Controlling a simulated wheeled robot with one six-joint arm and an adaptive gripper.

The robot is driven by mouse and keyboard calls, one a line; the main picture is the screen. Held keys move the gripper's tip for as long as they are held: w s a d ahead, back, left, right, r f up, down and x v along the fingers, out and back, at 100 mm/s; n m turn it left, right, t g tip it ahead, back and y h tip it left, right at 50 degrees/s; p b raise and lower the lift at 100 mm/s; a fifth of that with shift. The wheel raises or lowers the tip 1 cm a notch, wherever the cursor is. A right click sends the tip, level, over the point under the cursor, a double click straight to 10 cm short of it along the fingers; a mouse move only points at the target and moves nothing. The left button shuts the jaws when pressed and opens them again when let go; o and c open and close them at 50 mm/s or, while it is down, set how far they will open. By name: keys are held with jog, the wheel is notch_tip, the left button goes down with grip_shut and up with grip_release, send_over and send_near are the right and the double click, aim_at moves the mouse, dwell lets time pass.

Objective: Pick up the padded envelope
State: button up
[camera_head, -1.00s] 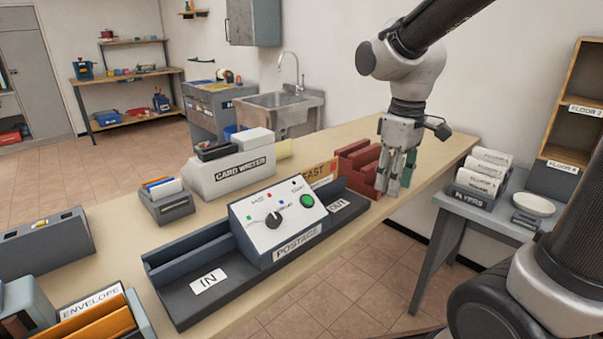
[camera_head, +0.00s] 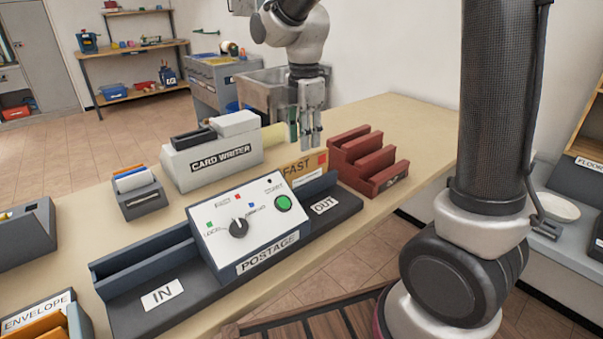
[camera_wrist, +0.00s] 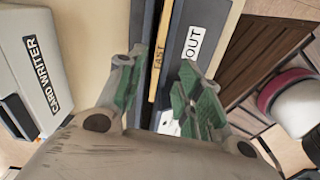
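A tan envelope marked FAST (camera_head: 303,167) with a red square stands upright at the OUT end of the postage machine (camera_head: 245,225). I take it for the padded envelope, though its padding cannot be made out. In the wrist view its thin upper edge (camera_wrist: 159,55) shows between the fingers, with the OUT label beside it. My gripper (camera_head: 310,143) points down above the envelope in the head view. Its two green-padded fingers (camera_wrist: 163,90) are apart, with nothing visible held between them. Contact with the envelope cannot be seen.
A red slotted rack (camera_head: 368,160) stands close right of the envelope. The card writer (camera_head: 212,155) is to the left on the bench (camera_head: 420,118). An envelope holder (camera_head: 40,322) is at the lower left. The bench behind the rack is clear.

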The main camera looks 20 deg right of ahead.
aim_at(305, 157)
jog(key=shift+n, duration=0.6)
jog(key=shift+f, duration=0.25)
jog(key=f, duration=0.7)
jog(key=shift+w+d+f, duration=0.15)
jog(key=shift+w+f, duration=0.05)
jog(key=shift+c, duration=0.4)
grip_shut()
